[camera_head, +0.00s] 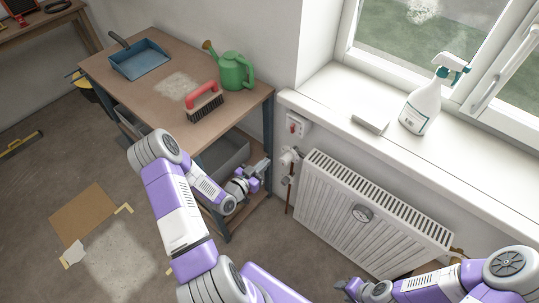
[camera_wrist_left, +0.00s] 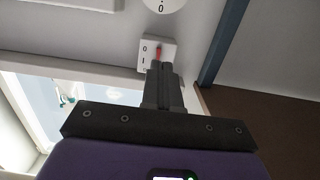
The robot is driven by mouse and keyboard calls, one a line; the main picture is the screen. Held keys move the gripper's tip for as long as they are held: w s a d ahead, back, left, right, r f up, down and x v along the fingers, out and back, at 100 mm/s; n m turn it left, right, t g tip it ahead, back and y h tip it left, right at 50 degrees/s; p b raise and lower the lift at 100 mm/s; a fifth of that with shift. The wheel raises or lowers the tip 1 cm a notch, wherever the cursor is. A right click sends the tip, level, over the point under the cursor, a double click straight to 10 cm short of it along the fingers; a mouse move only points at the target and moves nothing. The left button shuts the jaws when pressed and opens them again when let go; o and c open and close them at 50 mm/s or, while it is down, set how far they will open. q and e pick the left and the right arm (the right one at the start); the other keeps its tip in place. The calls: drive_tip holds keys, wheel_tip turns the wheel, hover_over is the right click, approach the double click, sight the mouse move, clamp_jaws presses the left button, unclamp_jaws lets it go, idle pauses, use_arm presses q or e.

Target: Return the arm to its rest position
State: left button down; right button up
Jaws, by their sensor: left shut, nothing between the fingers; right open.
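My left arm reaches forward past the table's right front corner. Its gripper (camera_head: 262,168) is beside the table leg, below and left of the wall switch (camera_head: 296,125). In the left wrist view the fingers (camera_wrist_left: 162,72) are shut together with nothing between them. The white switch box with a red lever (camera_wrist_left: 157,53) shows just beyond the fingertips there; I cannot tell if they touch it, but in the head view they look apart. My right gripper (camera_head: 346,286) is low at the bottom, in front of the radiator, open and empty.
A wooden table (camera_head: 150,100) holds a blue dustpan (camera_head: 140,60), a red-handled brush (camera_head: 204,102) and a green watering can (camera_head: 234,72). A white radiator (camera_head: 370,215) stands under a sill (camera_head: 340,100) with a spray bottle (camera_head: 421,107). A grey bin (camera_head: 225,155) is on the lower shelf.

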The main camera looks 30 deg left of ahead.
use_arm(q)
drive_tip(key=d+f+n+g+h, duration=0.1)
drive_tip(key=d+f+g, duration=0.35)
drive_tip(key=d, duration=0.45)
drive_tip(key=s+d+f+n+g, duration=0.1)
drive_tip(key=s+d+f+g, duration=0.1)
drive_tip(key=s+d+g, duration=0.2)
drive_tip(key=s+d+f+n+g+h+p, duration=0.1)
drive_tip(key=s+d+f+g, duration=0.1)
drive_tip(key=s+d+g, duration=0.2)
drive_tip(key=s+d+f+n+g, duration=0.1)
drive_tip(key=s+d+g, duration=0.3)
drive_tip(key=s+d, duration=0.4)
drive_tip(key=s+f, duration=0.1)
drive_tip(key=s, duration=0.2)
drive_tip(key=shift+f+p, duration=0.25)
drive_tip(key=shift+p, duration=0.15)
drive_tip(key=shift+s+a, duration=0.1)
